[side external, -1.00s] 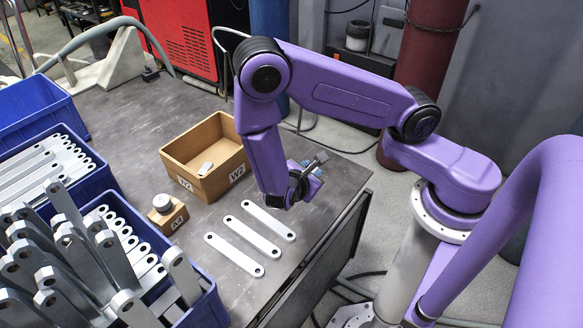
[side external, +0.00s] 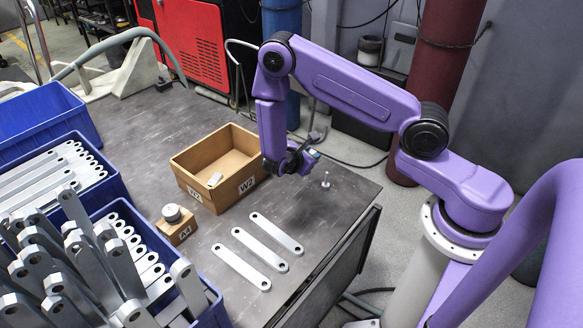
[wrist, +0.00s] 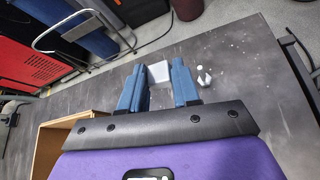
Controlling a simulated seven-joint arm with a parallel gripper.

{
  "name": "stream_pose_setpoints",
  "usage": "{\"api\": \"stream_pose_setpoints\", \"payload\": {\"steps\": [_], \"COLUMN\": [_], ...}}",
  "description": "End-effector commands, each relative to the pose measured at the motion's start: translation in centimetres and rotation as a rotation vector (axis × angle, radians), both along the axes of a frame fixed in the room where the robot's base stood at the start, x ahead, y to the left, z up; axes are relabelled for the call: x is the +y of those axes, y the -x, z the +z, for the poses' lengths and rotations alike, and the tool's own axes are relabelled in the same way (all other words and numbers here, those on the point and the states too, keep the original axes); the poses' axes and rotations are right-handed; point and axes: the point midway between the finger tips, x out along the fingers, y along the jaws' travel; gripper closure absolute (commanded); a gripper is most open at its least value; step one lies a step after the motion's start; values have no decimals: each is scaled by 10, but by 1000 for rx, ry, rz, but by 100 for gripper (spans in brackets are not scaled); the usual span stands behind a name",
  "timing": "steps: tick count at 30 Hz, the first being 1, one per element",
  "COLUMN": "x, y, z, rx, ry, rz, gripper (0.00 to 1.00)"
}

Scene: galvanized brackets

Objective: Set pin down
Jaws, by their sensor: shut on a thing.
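A small silver pin (side external: 326,181) stands upright on the dark table, to the right of my gripper and apart from it. It also shows in the wrist view (wrist: 203,76), just right of the fingers. My gripper (side external: 303,160) is above the table, between the brown box and the pin. In the wrist view its two blue fingers (wrist: 158,84) are shut on a pale grey piece (wrist: 158,72), whose full shape I cannot tell. The side view does not show the grip clearly.
A brown box (side external: 237,187) with a pale block inside stands left of my gripper. Several flat brackets (side external: 261,249) lie in front. A small wooden block (side external: 176,233) carries a round weight. Blue bins (side external: 215,308) are at left. The table edge is near the pin.

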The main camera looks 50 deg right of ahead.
Motion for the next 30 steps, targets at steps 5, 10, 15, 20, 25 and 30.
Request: {"api": "stream_pose_setpoints", "payload": {"steps": [5,10,15,20,25,30], "x": [-7,-12,-15,-16,-17,-18], "y": [-31,-50,-67,-77,-81,-82], "z": [-15,-37,-58,-68,-74,-93], "rx": [-3,0,1,0,-1,1], "ry": [0,0,0,1,0,1], "rz": [-4,-2,-2,0,-2,-1], "gripper": [100,100,100,100,100,100]}}
